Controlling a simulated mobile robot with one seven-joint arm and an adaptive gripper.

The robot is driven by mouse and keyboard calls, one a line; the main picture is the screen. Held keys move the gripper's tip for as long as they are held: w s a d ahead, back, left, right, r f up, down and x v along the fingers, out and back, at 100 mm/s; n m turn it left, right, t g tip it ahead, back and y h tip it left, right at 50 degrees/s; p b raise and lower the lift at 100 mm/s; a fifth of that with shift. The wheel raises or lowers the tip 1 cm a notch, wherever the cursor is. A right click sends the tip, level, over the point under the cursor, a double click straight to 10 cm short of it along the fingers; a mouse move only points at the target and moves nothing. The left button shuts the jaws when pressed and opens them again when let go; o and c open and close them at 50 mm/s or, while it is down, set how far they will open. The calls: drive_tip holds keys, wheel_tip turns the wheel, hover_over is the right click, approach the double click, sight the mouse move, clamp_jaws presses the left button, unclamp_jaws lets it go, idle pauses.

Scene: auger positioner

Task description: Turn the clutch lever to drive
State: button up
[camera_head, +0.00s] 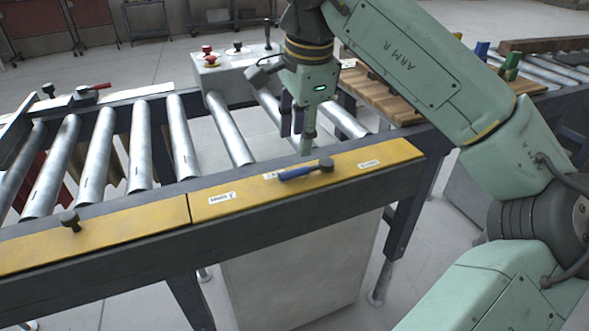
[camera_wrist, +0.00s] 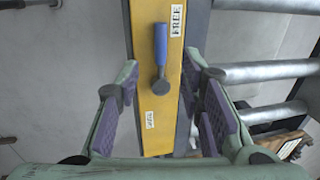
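The clutch lever (camera_head: 298,172) has a blue handle and a dark round pivot, on a yellow plate (camera_head: 245,195) along the conveyor's near side rail. In the head view the handle points left from its pivot. In the wrist view the lever (camera_wrist: 160,50) points up, toward a label reading FREE (camera_wrist: 176,20). Another label (camera_wrist: 150,119), too small to read, lies on the pivot's other side. My gripper (camera_head: 297,125) is open and empty, pointing down above the rail near the lever. In the wrist view its fingers (camera_wrist: 167,95) stand apart on either side of the plate, not touching the lever.
Steel rollers (camera_head: 185,137) lie behind the rail. A dark knob (camera_head: 70,220) stands on the left yellow plate. A red-handled clamp (camera_head: 93,88) is at the back left. A box with red buttons (camera_head: 209,55) and a wooden pallet (camera_head: 385,92) are behind my gripper.

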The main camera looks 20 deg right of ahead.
sight(294, 171)
drive_tip(key=f+b, duration=0.1)
drive_tip(key=f, duration=0.1)
drive_tip(key=w+f+b, duration=0.1)
drive_tip(key=f+b, duration=0.1)
drive_tip(key=f, duration=0.1)
drive_tip(key=f+b, duration=0.2)
drive_tip(key=f, duration=0.1)
drive_tip(key=shift+w, duration=0.35)
clamp_jaws()
